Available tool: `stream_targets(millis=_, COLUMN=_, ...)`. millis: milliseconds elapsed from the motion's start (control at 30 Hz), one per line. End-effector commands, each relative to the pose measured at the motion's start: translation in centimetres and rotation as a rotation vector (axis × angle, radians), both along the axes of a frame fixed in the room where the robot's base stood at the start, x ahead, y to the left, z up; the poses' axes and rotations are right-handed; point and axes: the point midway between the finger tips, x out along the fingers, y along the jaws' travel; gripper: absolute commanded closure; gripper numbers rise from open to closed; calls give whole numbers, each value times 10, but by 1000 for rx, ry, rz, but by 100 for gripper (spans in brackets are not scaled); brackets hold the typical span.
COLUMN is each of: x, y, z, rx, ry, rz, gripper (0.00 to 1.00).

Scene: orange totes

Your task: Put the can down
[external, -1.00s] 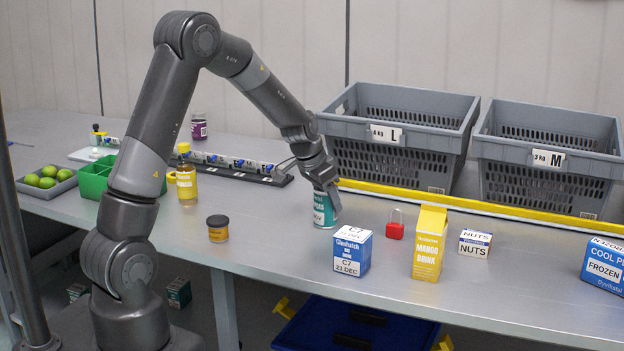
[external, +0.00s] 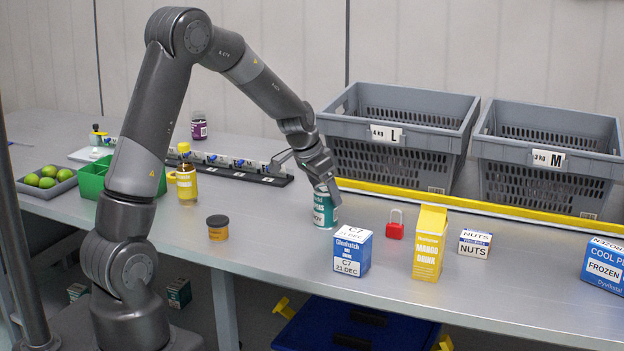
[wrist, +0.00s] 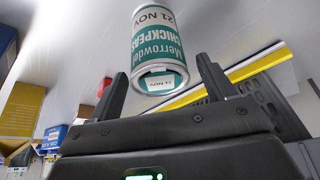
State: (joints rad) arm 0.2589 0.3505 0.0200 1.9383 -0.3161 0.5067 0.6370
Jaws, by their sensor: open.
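The can (external: 325,211) is teal and white and stands upright on the grey table, left of the red padlock. In the wrist view its label (wrist: 166,36) reads chickpeas and 21 NOV. My gripper (external: 325,186) is right above the can, its fingers close to the can's top. In the wrist view my gripper (wrist: 160,80) is open, with one finger on each side of the can's near end and a gap showing at both sides. In the external view the fingers partly hide the can's top.
A blue-white carton (external: 352,251), a yellow mango drink carton (external: 429,243) and the red padlock (external: 395,225) stand to the right. Grey crates L (external: 440,164) and M (external: 540,186) are behind a yellow strip. A small dark-lidded jar (external: 218,228) stands left, with free table between.

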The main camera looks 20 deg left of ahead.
Motion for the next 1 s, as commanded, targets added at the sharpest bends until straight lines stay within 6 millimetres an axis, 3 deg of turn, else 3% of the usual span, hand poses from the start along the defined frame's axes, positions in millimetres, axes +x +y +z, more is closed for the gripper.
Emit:
stream_targets(millis=300, x=-20, y=15, z=61, rx=0, ry=-4, rz=1, gripper=24)
stream_targets(millis=667, x=-37, y=27, z=96, rx=-1, ry=-4, rz=16, gripper=24)
stream_targets(millis=767, x=-55, y=41, z=112, rx=-5, ry=-10, rz=55, gripper=24)
stream_targets(millis=1000, x=-128, y=86, z=154, rx=-14, ry=-30, rz=207, gripper=24)
